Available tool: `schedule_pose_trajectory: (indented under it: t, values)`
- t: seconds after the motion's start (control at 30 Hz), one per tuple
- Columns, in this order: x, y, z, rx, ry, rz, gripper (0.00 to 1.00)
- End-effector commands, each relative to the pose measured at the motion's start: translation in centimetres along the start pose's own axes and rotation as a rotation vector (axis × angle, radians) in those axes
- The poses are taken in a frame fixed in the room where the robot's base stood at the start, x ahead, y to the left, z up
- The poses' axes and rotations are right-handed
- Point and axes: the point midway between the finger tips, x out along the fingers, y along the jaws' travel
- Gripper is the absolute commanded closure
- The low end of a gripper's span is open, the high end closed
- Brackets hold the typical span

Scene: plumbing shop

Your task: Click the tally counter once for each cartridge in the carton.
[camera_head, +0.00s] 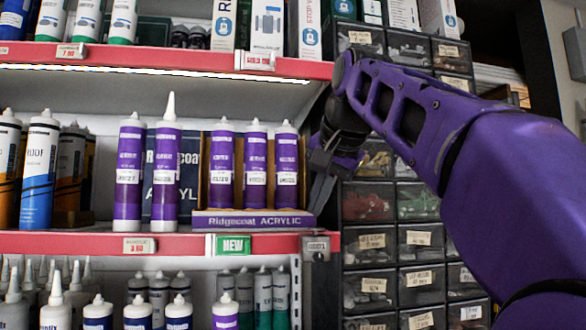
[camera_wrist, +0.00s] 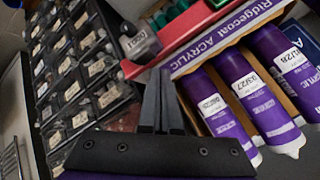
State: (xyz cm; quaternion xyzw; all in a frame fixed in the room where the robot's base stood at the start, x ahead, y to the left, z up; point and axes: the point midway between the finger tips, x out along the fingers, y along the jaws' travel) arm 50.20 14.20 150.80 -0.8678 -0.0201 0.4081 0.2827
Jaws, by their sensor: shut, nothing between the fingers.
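The carton (camera_head: 255,221), marked Ridgecoat ACRYLIC, stands open-fronted on the middle shelf. Three purple cartridges with white labels show in it: left (camera_head: 221,165), middle (camera_head: 256,165) and right (camera_head: 286,165). The carton front (camera_wrist: 222,38) and its cartridges also show in the wrist view. A small grey device with a number window, which looks like the tally counter (camera_head: 316,246), sits at the right end of the shelf edge; it also shows in the wrist view (camera_wrist: 138,42). My gripper (camera_head: 319,205) is shut and empty, pointing down just above the counter, apart from it. The digits are too blurred to read.
Two purple cartridges (camera_head: 130,172) stand outside the carton to its left, one with a nozzle. Drawer cabinets (camera_head: 390,205) stand close on the right. A green tag (camera_head: 234,245) hangs on the red shelf edge. More tubes fill the shelves above and below.

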Motion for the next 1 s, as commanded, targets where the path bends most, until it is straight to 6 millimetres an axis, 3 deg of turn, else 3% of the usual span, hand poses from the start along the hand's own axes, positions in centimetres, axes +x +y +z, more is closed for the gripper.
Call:
schedule_pose_trajectory:
  t: [0.6, 1.0]
  values:
    - [-3.5, -2.7, -2.8, 0.0, 0.002, -0.001, 1.0]
    - [-4.2, -3.0, -3.0, 0.0, 0.0, 0.0, 1.0]
